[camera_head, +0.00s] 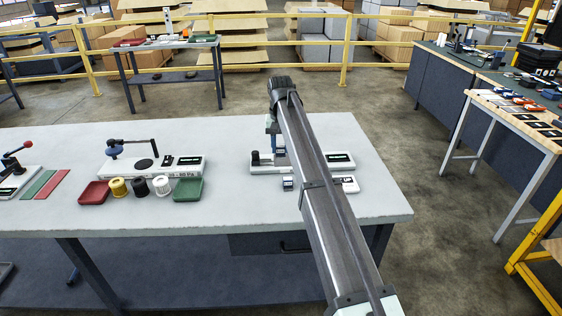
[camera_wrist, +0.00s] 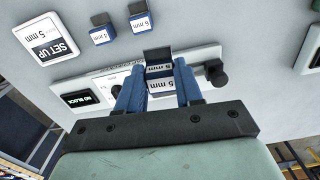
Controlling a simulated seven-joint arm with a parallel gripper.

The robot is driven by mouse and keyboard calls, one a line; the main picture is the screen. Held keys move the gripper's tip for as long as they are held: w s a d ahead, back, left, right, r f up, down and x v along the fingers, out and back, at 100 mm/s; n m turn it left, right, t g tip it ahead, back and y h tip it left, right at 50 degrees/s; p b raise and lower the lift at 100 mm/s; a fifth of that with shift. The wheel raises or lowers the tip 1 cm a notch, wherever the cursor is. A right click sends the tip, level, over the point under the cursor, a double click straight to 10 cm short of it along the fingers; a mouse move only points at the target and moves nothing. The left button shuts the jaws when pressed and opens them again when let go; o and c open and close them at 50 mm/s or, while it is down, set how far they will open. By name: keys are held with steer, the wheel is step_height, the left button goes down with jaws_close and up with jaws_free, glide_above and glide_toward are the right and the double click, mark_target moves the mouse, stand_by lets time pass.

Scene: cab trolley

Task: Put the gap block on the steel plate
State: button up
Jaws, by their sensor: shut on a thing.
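The gap block (camera_wrist: 161,86), blue with white faces marked 5 mm, is between the two blue fingers of my gripper (camera_wrist: 160,88) in the wrist view. The fingers are shut on it. It is over the white gauge stand (camera_wrist: 98,83), whose dark display reads NO BLOCK. I cannot tell how far above the stand the block is. I cannot make out the steel plate; the block and fingers cover that part.
Two blue blocks, marked 4 mm (camera_wrist: 101,34) and 6 mm (camera_wrist: 140,21), stand beside a SET UP 5 mm card (camera_wrist: 47,39). A black knob (camera_wrist: 215,73) rises at the stand's end. Left on the table (camera_head: 225,220) are a red tray (camera_head: 94,193), spools and a green tray (camera_head: 188,190).

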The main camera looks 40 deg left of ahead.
steer(key=w+a+r, duration=0.2)
steer(key=w+a, duration=0.4)
steer(key=w, duration=0.2)
steer(key=shift+n, duration=0.3)
steer(key=f, duration=0.5)
steer(key=shift+s+d+f, duration=0.2)
steer(key=shift+d, duration=0.15)
steer(key=shift+f, duration=2.35)
steer(key=shift+f, duration=0.15)
steer(key=o, duration=1.1)
step_height(320, 180, up, 12)
steer(key=shift+r, duration=0.15)
